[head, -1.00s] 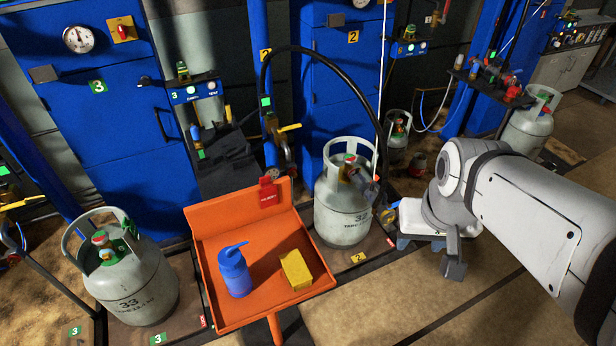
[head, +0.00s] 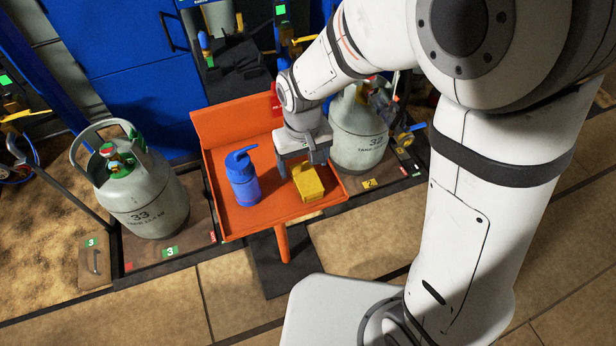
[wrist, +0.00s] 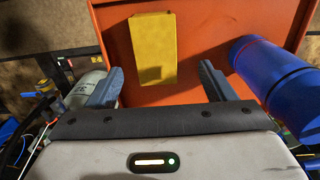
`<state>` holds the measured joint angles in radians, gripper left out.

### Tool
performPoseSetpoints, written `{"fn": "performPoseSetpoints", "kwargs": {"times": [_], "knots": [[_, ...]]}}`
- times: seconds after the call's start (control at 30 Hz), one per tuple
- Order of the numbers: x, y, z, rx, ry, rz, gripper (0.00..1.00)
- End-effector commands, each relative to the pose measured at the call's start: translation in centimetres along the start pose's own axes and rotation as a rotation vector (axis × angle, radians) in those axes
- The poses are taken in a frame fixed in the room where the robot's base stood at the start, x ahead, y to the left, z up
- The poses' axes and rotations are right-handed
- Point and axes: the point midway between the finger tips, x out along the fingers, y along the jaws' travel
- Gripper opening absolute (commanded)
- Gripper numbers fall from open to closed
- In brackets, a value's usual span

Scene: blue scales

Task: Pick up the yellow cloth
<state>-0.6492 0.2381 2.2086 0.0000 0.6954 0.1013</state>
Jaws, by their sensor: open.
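The yellow cloth (head: 308,184) is a folded, block-like piece lying on the orange tray (head: 262,212), right of a blue bottle (head: 243,180). My gripper (head: 302,166) is above the tray, close to the cloth's upper left side in the head view. In the wrist view my gripper (wrist: 162,84) has its fingers spread with nothing between them. A dark shadow falls on the cloth's near end. I cannot tell the exact height of the fingers above it.
The blue bottle (wrist: 278,85) stands close to the right finger in the wrist view. Grey gas cylinders stand left (head: 140,195) and right (head: 357,135) of the tray. The tray has a raised orange back wall (head: 232,122). A blue cabinet (head: 120,85) stands behind.

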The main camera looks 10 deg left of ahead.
Motion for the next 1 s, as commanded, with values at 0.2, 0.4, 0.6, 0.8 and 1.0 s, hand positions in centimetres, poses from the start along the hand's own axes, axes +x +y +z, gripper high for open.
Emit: {"fn": "performPoseSetpoints", "kwargs": {"times": [0.2, 0.4, 0.6, 0.8, 1.0], "knots": [[2.9, 0.4, 0.3, 0.001, -0.004, 0.000, 0.76], [5.6, 0.6, 0.4, 0.000, -0.002, 0.000, 0.76], [6.0, 0.5, 0.4, 0.000, 0.000, 0.000, 0.76], [6.0, 0.5, 0.4, -0.001, 0.000, 0.000, 0.69], [6.0, 0.5, 0.4, -0.001, 0.000, 0.000, 0.53]]}}
